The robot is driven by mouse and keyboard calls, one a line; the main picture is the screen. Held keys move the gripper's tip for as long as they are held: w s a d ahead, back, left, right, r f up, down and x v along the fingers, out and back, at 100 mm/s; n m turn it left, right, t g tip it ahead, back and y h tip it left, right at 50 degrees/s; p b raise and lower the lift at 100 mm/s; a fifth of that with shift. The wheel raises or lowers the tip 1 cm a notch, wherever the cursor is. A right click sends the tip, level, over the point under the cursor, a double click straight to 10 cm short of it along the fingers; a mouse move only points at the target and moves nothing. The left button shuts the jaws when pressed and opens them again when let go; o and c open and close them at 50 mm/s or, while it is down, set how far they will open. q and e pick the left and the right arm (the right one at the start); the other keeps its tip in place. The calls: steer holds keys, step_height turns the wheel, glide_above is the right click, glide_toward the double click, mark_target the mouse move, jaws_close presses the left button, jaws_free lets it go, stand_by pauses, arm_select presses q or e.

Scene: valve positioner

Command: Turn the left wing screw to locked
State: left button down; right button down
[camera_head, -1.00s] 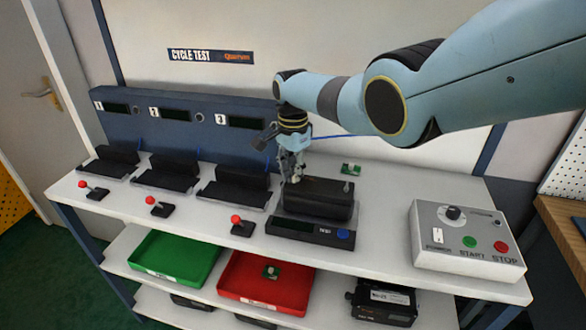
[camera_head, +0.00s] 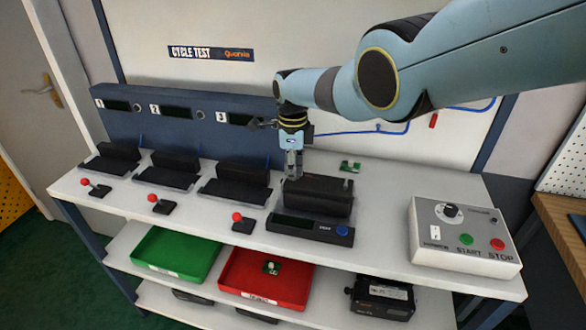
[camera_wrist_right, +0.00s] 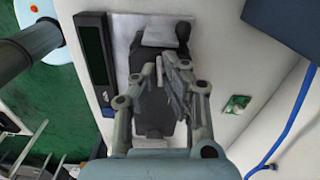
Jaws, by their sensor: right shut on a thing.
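The black valve positioner (camera_head: 318,197) sits on the bench behind the test display unit (camera_head: 308,229). It also shows in the wrist view (camera_wrist_right: 155,122), under my right gripper. My right gripper (camera_head: 293,176) points straight down at the left end of the positioner's top. In the wrist view its fingers (camera_wrist_right: 166,78) are close together over the black body. It is shut on the left wing screw, which the fingers hide, so its angle cannot be read. My left gripper is not in view.
Several black cradles with red-knobbed levers (camera_head: 237,217) stand to the left. A grey control box (camera_head: 465,240) is at the right. A small green board (camera_head: 350,167) lies behind the positioner. Green (camera_head: 150,264) and red (camera_head: 230,288) trays are on the shelf below.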

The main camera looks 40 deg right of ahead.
steer(key=shift+m, duration=0.6)
steer(key=c, duration=1.5)
jaws_free()
steer(key=shift+w+r, duration=0.1)
steer(key=shift+r, duration=0.55)
step_height(320, 180, up, 11)
steer(key=shift+f, duration=0.1)
